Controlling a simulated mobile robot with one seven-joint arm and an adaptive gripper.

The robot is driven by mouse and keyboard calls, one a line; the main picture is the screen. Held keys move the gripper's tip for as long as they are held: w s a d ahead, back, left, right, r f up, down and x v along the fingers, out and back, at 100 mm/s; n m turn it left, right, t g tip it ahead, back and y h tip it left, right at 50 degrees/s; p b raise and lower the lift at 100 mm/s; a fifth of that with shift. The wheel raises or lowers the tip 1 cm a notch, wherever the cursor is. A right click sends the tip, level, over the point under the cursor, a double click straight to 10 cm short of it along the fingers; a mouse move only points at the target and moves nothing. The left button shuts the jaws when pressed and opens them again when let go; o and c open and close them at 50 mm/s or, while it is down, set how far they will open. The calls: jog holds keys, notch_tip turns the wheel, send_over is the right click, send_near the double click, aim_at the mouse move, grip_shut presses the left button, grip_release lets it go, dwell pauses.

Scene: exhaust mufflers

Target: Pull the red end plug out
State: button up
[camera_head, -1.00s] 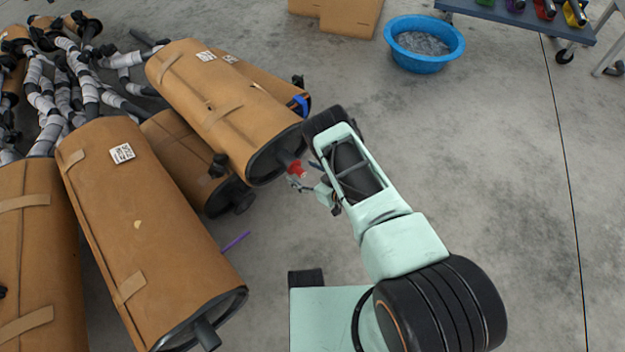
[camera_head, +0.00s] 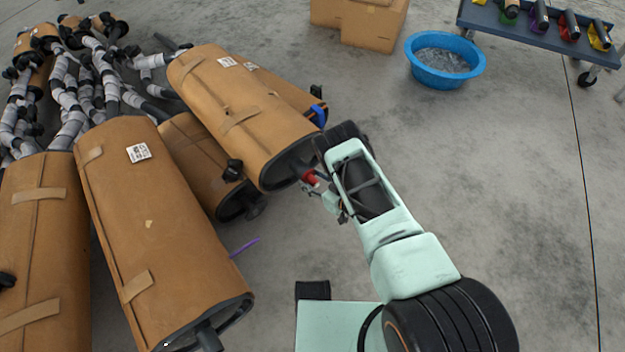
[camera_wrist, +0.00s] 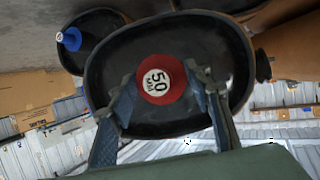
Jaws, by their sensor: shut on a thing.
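The red end plug (camera_wrist: 161,80) has a round face with a white "50" label in the wrist view. It sits at the dark end face of a cardboard-wrapped muffler (camera_head: 235,110). In the head view the plug (camera_head: 311,178) shows only as a small red patch beside my arm. My gripper (camera_wrist: 165,92) has one finger on each side of the plug and is shut on it. The plug hides the pipe end behind it in the wrist view.
A blue plug (camera_wrist: 70,38) is on a neighbouring muffler. More wrapped mufflers (camera_head: 160,225) lie to the left. A blue tub (camera_head: 445,62), cardboard boxes (camera_head: 372,25) and a cart (camera_head: 540,30) stand at the back. The floor to the right is clear.

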jog(key=s+d+p, duration=0.2)
jog(key=s+d, duration=0.2)
jog(key=s, duration=0.1)
jog(key=shift+d, duration=0.35)
dwell(1.1)
jog(key=shift+s+r, duration=0.1)
dwell(0.4)
